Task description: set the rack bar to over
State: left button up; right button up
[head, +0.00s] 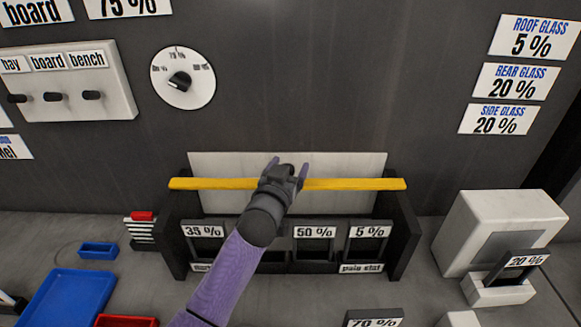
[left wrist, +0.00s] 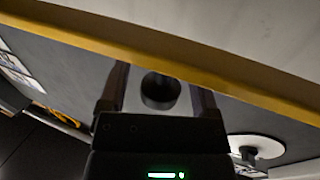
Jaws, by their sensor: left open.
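The yellow rack bar (head: 350,184) lies level across the top of the dark rack (head: 402,235), in front of a pale panel, its ends on the rack's two side walls. My left gripper (head: 288,167) is open at the middle of the bar, its arm hiding part of the bar and rack. In the left wrist view the bar (left wrist: 215,79) runs slantwise across the picture at the tips of the open fingers (left wrist: 162,78). I cannot tell whether it touches them. My right gripper is not in view.
The rack holds dark cards marked 35 %, 50 % and 5 %. A white box (head: 505,225) stands to the right with a 20 % card (head: 518,262) before it. A blue tray (head: 68,298) lies at left. A dial (head: 183,78) and switch panel (head: 70,82) are on the wall.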

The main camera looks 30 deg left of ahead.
pick_arm(q)
jog(key=shift+w+a, duration=0.1)
jog(key=shift+w, duration=0.4)
grip_shut()
dwell(1.1)
